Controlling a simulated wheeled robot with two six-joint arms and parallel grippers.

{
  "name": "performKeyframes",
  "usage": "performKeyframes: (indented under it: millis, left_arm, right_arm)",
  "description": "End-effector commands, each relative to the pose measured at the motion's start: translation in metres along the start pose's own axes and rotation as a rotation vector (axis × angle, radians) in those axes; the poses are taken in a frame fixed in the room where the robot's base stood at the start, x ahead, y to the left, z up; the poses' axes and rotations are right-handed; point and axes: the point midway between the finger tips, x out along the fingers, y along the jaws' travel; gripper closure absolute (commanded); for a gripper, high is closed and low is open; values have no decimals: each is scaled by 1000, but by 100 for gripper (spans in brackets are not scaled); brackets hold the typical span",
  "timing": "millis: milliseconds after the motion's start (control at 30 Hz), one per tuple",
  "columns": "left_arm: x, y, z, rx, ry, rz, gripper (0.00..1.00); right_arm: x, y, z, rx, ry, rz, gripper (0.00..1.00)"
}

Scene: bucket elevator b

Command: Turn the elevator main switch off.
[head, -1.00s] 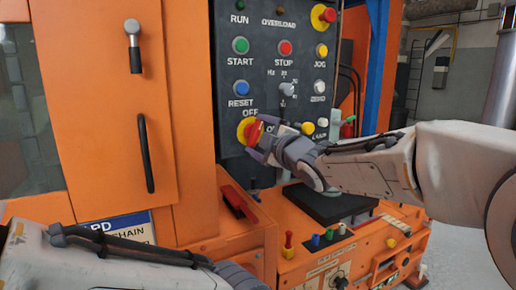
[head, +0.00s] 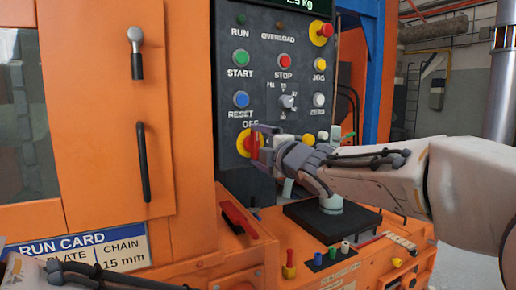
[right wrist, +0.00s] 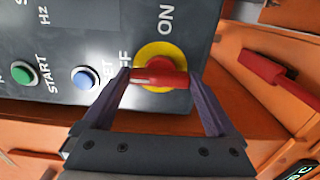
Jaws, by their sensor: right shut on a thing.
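The main switch is a red handle (head: 253,147) on a yellow disc (head: 242,142), low on the dark control panel. The OFF label is above it, and the right wrist view shows an ON label to one side. In that wrist view the red handle (right wrist: 160,79) lies across the yellow disc (right wrist: 158,56), its pale-marked end towards OFF. My right gripper (head: 265,144) is shut on the handle, with one finger at each end of it (right wrist: 157,75). My left forearm shows at the lower left of the head view, but its gripper is out of view.
Above the switch are a blue RESET button (head: 241,99), a green START button (head: 241,56) and a grey selector knob (head: 287,101). A red lever (head: 239,218) sticks out below the panel. A black plate (head: 330,222) lies under my right arm.

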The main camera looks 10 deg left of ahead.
Motion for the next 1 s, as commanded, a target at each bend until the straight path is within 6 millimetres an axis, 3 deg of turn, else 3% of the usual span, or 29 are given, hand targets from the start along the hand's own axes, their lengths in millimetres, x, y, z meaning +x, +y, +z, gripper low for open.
performKeyframes:
  millis: [200, 233, 567, 1000]
  left_arm:
    - [0, 0, 0, 0, 0, 0, 100]
    - [0, 0, 0, 0, 0, 0, 100]
    - [0, 0, 0, 0, 0, 0, 100]
    - [-6, 0, 0, 0, 0, 0, 100]
  right_arm:
    - [0, -2, -1, -6, 2, -4, 63]
    - [0, -2, -1, -6, 2, -4, 0]
    - [-6, 0, 0, -3, 1, 0, 0]
    - [-85, 1, 0, -5, 0, -1, 0]
